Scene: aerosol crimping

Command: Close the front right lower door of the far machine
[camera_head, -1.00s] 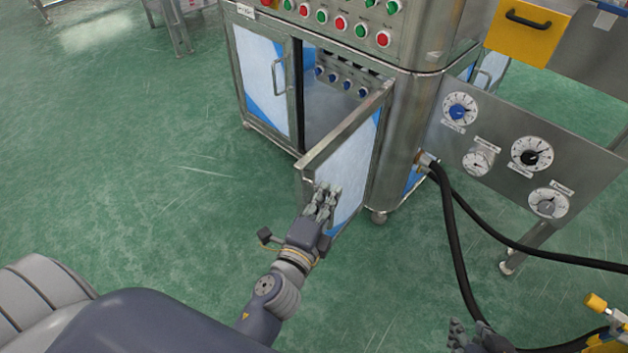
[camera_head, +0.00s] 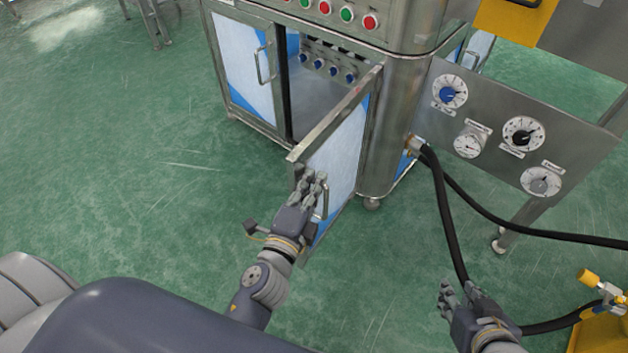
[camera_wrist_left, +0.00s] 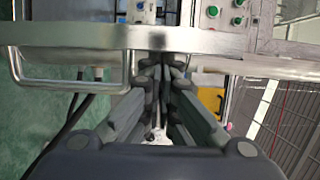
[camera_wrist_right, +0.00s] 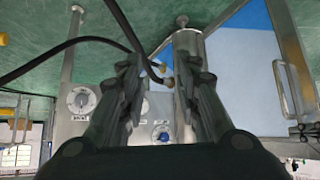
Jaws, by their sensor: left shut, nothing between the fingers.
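The front right lower door (camera_head: 345,150) of the steel machine stands ajar, swung out toward me, with its hinge side at the right. Its bar handle (camera_head: 325,201) is on the outer face, and also shows in the left wrist view (camera_wrist_left: 72,86). My left gripper (camera_head: 310,178) is shut and empty, fingertips at the door's outer face near its free edge, beside the handle. In the left wrist view the fingertips (camera_wrist_left: 161,62) lie close under the door's top edge; I cannot tell whether they touch. My right gripper (camera_head: 462,292) is open and empty, away from the door.
The left lower door (camera_head: 240,65) of the machine is shut. Blue knobs (camera_head: 327,68) show inside the opening. A gauge panel (camera_head: 485,115) with black hoses (camera_head: 447,215) is to the right. A yellow device (camera_head: 603,325) stands at lower right. Green floor left of the door is clear.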

